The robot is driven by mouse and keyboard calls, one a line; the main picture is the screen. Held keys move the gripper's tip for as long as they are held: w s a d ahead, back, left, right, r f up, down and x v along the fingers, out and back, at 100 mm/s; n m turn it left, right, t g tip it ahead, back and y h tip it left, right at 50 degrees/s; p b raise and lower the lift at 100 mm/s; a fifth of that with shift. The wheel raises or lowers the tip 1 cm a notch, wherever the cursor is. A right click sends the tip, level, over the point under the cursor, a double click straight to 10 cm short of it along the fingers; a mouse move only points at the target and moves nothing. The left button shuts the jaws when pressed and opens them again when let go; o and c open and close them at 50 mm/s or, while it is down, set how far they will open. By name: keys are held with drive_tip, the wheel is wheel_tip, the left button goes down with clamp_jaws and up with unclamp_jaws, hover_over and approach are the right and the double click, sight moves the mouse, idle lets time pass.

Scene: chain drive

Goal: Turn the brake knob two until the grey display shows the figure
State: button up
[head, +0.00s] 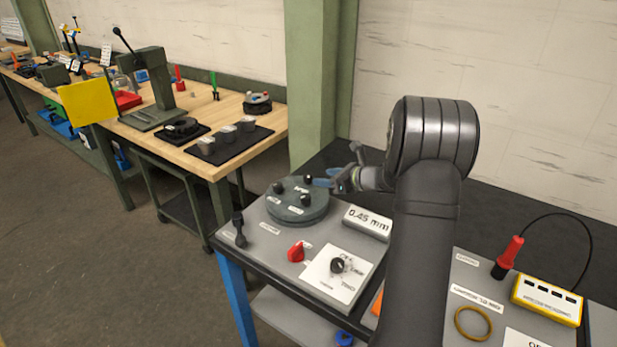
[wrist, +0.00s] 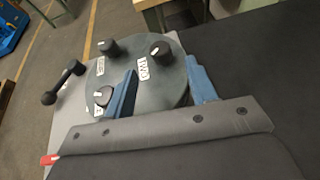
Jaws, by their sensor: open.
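The round dark grey plate (head: 290,212) carries three black knobs with white labels. In the wrist view, the knob beside the label that seems to read TWO, knob two (wrist: 161,50), lies just ahead of and between the blue fingertips; I cannot tell whether they touch it. My gripper (wrist: 161,66) is open with nothing held; in the head view my gripper (head: 319,181) is at the plate's far right side. The grey display (head: 368,222) reads 0.45 mm.
A black lever (head: 239,232), a red knob (head: 296,251) and a white panel with a black dial (head: 337,265) stand nearby. A red-handled tool (head: 509,255) and yellow box (head: 546,298) are at right.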

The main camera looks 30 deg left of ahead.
sight(312, 176)
drive_tip(key=x, duration=0.8)
drive_tip(key=shift+c, duration=0.2)
drive_tip(key=c, duration=0.9)
drive_tip(key=shift+c, duration=0.2)
